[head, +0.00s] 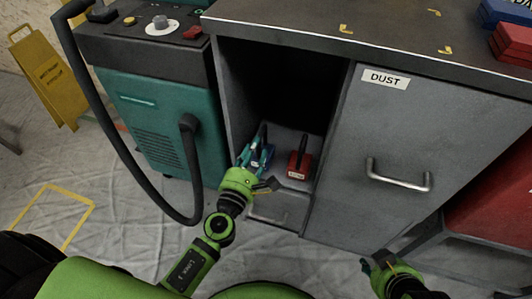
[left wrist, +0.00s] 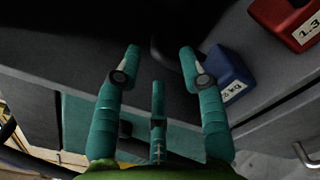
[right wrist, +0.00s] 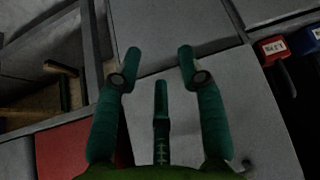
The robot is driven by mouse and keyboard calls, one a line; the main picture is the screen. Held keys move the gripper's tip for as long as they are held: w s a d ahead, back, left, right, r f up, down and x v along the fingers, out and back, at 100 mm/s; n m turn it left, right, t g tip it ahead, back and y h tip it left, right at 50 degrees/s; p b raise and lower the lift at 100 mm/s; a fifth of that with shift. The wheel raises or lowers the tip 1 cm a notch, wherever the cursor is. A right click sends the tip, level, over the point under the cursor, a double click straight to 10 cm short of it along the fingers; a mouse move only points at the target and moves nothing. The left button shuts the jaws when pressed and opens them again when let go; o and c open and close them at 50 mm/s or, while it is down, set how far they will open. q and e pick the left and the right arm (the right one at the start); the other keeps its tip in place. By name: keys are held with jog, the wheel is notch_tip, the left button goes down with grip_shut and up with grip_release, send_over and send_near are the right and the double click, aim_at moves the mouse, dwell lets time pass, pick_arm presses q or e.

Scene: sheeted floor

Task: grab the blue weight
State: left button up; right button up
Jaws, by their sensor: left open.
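The blue weight (head: 265,157) sits inside the open cabinet compartment, partly hidden behind my left gripper. In the left wrist view the blue weight (left wrist: 229,80) shows a white label and a dark handle. My left gripper (head: 257,160) is open; its fingers (left wrist: 160,70) are apart, with the weight beside and beyond the right finger. A red weight (head: 299,163) with a black handle stands to the right of the blue one; it also shows in the left wrist view (left wrist: 290,22). My right gripper (right wrist: 160,68) is open and empty, low in front of the cabinet.
The grey cabinet (head: 275,28) has a closed door labelled DUST (head: 386,78) with a bar handle (head: 399,178). A small drawer (head: 276,209) sits below the weights. A teal machine (head: 153,115) with a black hose stands left. A yellow floor sign (head: 48,75) is farther left.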

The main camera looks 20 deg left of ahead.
aim_at(262, 130)
pick_arm(q)
jog(key=w, duration=0.6)
jog(key=shift+w+r, duration=0.15)
jog(key=shift+w, duration=0.2)
grip_shut()
jog(key=shift+w+r, duration=0.1)
jog(key=shift+r, duration=0.15)
